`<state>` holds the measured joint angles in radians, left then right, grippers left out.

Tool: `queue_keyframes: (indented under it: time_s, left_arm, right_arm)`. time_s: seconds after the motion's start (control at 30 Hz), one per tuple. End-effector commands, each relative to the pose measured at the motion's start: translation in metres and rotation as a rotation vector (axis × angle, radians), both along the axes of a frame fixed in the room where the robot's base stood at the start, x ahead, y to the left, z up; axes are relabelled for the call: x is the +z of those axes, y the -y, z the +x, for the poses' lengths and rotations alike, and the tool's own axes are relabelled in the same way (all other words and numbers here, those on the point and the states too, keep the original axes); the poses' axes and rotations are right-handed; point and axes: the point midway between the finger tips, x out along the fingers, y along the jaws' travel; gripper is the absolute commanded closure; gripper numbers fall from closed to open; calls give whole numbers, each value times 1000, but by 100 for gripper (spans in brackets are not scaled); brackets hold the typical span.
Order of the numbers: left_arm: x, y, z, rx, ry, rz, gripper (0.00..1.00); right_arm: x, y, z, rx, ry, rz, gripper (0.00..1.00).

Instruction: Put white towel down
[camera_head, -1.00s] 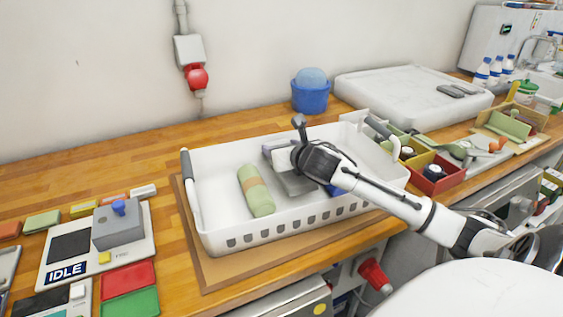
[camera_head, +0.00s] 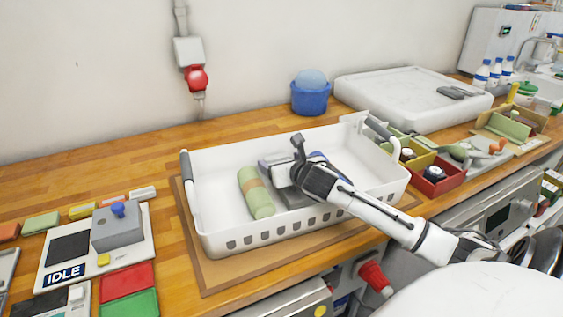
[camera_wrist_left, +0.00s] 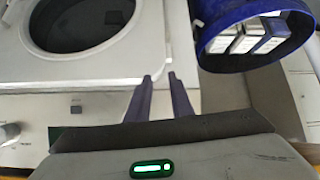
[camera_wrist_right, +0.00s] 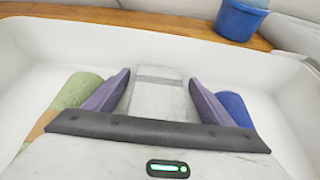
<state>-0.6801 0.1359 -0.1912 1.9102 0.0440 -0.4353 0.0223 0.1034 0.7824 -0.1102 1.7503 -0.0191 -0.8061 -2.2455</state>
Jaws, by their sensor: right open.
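The white towel (camera_wrist_right: 158,98) lies in the white basket (camera_head: 228,238), between the fingers of my right gripper (camera_wrist_right: 160,85) in the right wrist view. The fingers stand apart on either side of it; I cannot tell whether they touch it. In the head view my right gripper (camera_head: 283,185) is low inside the basket and largely hides the towel. A green rolled towel (camera_head: 255,192) with a tan band lies left of it, and a blue item (camera_wrist_right: 233,108) lies right of it. My left gripper (camera_wrist_left: 160,78) shows only in its wrist view, fingers apart and empty.
The basket stands on a brown board on the wooden counter. A blue bucket (camera_head: 310,97) is behind it, and red and yellow bins (camera_head: 437,178) are to the right. The left wrist view shows a white appliance (camera_wrist_left: 110,75) and a blue container (camera_wrist_left: 255,40) of boxes.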

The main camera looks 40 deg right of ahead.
Motion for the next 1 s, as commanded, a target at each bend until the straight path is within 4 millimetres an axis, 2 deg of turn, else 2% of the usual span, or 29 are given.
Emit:
queue_keyframes:
  time_s: [0.17,0.6,1.0]
  left_arm:
    - [0,0,-1,0,-3,0,80]
    - [-2,0,-4,1,-9,0,80]
    - [-2,0,-5,1,-10,1,80]
  right_arm:
    - [3,-2,-6,0,-1,-2,24]
    - [27,-24,-58,1,-1,-2,24]
    - [30,-27,-64,0,1,0,24]
